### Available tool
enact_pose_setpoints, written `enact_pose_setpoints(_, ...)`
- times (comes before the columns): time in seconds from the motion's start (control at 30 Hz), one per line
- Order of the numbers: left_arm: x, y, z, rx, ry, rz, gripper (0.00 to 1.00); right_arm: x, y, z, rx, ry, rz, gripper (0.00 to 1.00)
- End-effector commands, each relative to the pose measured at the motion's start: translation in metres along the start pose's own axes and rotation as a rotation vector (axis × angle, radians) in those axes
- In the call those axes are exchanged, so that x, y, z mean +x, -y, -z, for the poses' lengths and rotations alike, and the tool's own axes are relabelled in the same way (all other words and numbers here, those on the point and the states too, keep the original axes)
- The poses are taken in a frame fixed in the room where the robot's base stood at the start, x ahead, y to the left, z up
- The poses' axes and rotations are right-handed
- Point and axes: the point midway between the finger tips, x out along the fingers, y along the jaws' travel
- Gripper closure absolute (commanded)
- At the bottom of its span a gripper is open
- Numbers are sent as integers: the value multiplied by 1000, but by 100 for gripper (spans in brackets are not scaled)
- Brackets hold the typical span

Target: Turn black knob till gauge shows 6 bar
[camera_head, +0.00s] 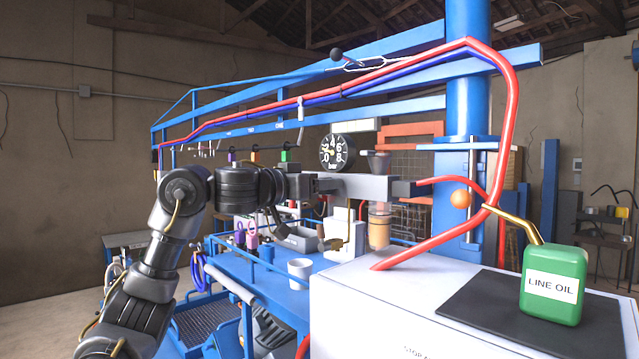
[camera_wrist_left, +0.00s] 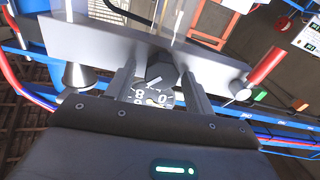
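The black knob (camera_wrist_left: 160,70) with a pale pointer line shows in the left wrist view, on the front of a grey block (camera_wrist_left: 90,45). My left gripper (camera_wrist_left: 158,88) has one finger on each side of the knob, apart, with a narrow gap visible. In the head view my left gripper (camera_head: 322,185) is at the left end of the grey block (camera_head: 365,187); the knob is hidden there. The round black bar gauge (camera_head: 333,152) stands above the block. Its small needle appears to point left, near 2. The gauge (camera_wrist_left: 152,96) appears upside down and partly covered in the wrist view. My right gripper is not in view.
A red hose (camera_head: 505,130) curves down at the right to a white cabinet (camera_head: 350,290). A green oil can (camera_head: 553,285) stands on its black mat. A white cup (camera_head: 300,270) stands on the blue bench below my arm. A grey funnel (camera_head: 378,163) sits beside the gauge.

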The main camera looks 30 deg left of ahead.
Motion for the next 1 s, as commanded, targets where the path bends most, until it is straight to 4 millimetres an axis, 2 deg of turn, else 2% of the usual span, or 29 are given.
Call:
enact_pose_setpoints(0.03,0,0,0,0,0,0,54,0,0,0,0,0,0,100)
enact_pose_setpoints(0.3,0,0,0,0,-1,0,89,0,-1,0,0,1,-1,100)
enact_pose_setpoints(0.67,0,0,0,62,-1,0,89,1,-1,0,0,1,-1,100)
enact_pose_setpoints(1.0,0,-2,0,319,-2,0,89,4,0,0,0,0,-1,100)
